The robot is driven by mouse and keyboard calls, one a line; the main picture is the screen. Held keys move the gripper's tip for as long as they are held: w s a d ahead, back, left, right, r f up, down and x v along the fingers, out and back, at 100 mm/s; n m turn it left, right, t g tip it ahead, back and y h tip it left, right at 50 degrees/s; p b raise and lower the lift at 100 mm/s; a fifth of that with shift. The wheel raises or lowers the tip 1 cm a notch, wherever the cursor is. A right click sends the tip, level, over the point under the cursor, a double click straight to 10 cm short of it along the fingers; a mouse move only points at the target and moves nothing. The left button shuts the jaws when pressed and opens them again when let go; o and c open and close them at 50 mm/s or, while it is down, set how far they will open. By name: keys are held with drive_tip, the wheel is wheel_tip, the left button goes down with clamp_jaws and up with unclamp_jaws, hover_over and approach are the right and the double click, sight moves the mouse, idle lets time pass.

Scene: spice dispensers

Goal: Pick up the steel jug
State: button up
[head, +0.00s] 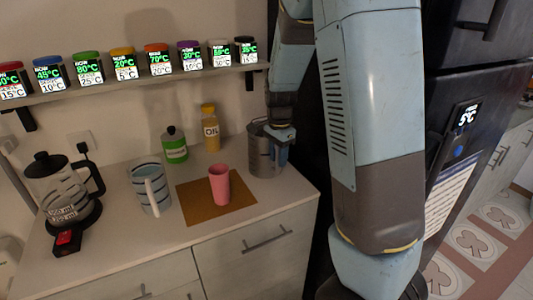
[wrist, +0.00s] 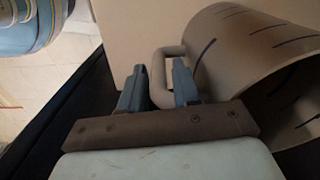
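The steel jug (head: 263,150) stands upright at the right end of the counter, by the dark fridge. It is a grey cylinder with dark marks. My gripper (head: 280,154) is low at its right side, partly hidden by my arm. In the wrist view, the jug (wrist: 262,55) fills the right side and its handle (wrist: 163,72) lies between the two fingers of my gripper (wrist: 160,88). The fingers are drawn in, with the handle filling the narrow gap. The jug appears to rest on the counter.
A pink cup (head: 219,184) stands on a brown mat (head: 195,211), left of the jug. An oil bottle (head: 210,130), green bottle (head: 174,146), striped jug (head: 143,188) and kettle (head: 60,190) are farther left. A spice shelf (head: 130,86) hangs above; the fridge (head: 465,110) is right.

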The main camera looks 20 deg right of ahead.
clamp_jaws()
idle(1.4)
